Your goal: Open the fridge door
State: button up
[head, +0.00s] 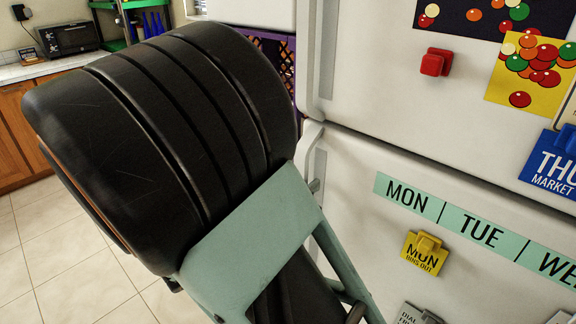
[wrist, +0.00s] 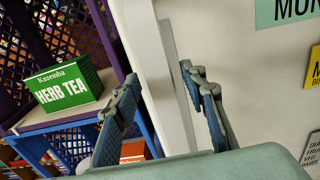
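The white fridge fills the right of the head view, with an upper door (head: 380,80) and a lower door (head: 350,205). In the wrist view, the lower door (wrist: 240,75) shows its left edge and a grey vertical handle strip (wrist: 172,70). My gripper (wrist: 160,76) is open, one finger left of the door edge and the other over the door face, with the edge and strip between them in the picture. Whether either finger touches cannot be told. In the head view my dark wrist and mint-coloured gripper body hide most of the fingers and the lower door's left edge.
A purple rack (wrist: 40,30) with a green herb tea box (wrist: 70,90) on a shelf stands left of the fridge. Magnets and notes, including a yellow one (head: 424,254), sit on the doors. A counter (head: 45,68) with a toaster oven (head: 68,38) is far left. Tiled floor (head: 60,260) is open.

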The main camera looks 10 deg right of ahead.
jog(key=shift+w+d, duration=0.45)
jog(key=shift+d, duration=0.1)
grip_shut()
